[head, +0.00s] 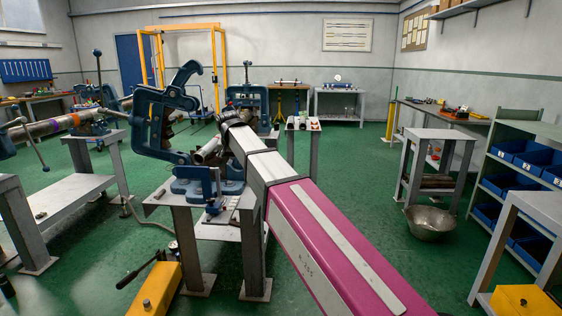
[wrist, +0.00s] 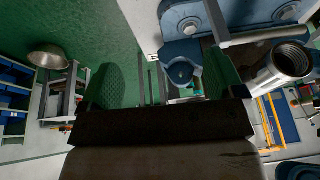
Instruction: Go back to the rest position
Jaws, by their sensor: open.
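My arm reaches from the lower right toward the near blue pipe vise (head: 155,125), and its end hides my fingertips in the head view. In the wrist view my gripper (wrist: 164,86) is open, its two green-padded fingers wide apart with nothing held between them. A rounded blue part of the vise (wrist: 181,70) shows beyond the gap between the fingers. A grey pipe (head: 208,151) sits at the vise; its threaded open end (wrist: 290,62) is right of the right finger in the wrist view. I cannot tell whether the fingers touch the vise.
The vise stands on a grey metal stand (head: 250,245). A yellow box with a black lever (head: 156,290) is on the floor at front left. A metal bowl (head: 431,222) and a shelf with blue bins (head: 520,180) stand at right. Green floor between is open.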

